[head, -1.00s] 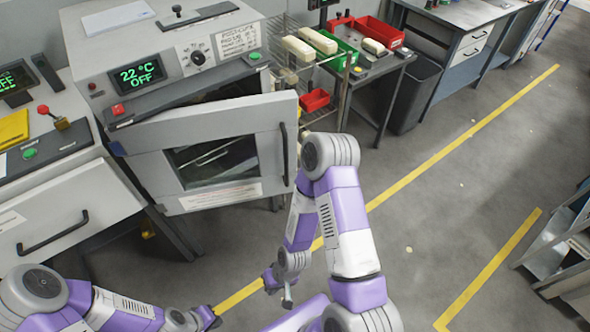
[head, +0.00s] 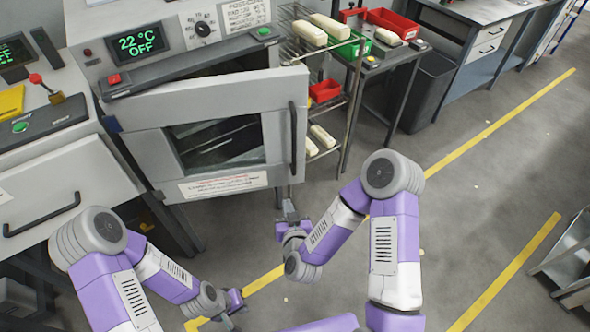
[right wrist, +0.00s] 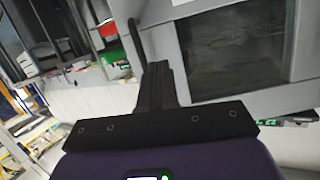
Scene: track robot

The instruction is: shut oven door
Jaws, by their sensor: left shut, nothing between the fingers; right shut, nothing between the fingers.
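The oven door (head: 222,115) hangs partly open in the head view, swung out from the grey oven (head: 88,38), with a dark gap above its top edge. Its black vertical handle (head: 293,140) is near the door's right edge. My right gripper (head: 289,208) is shut and empty, just below the door's lower right corner. In the right wrist view its closed fingers (right wrist: 157,75) point toward the door (right wrist: 188,62), and the handle (right wrist: 136,42) shows beside their tips; I cannot tell whether they touch. My left gripper (head: 236,302) is shut and empty, low over the floor.
A wire rack (head: 322,160) with pale blocks and a red bin (head: 324,91) stands right of the oven. Beyond it are a small table with bins and a dark waste bin (head: 426,92). A cabinet with a drawer (head: 45,190) is at left. The floor at right is mostly clear.

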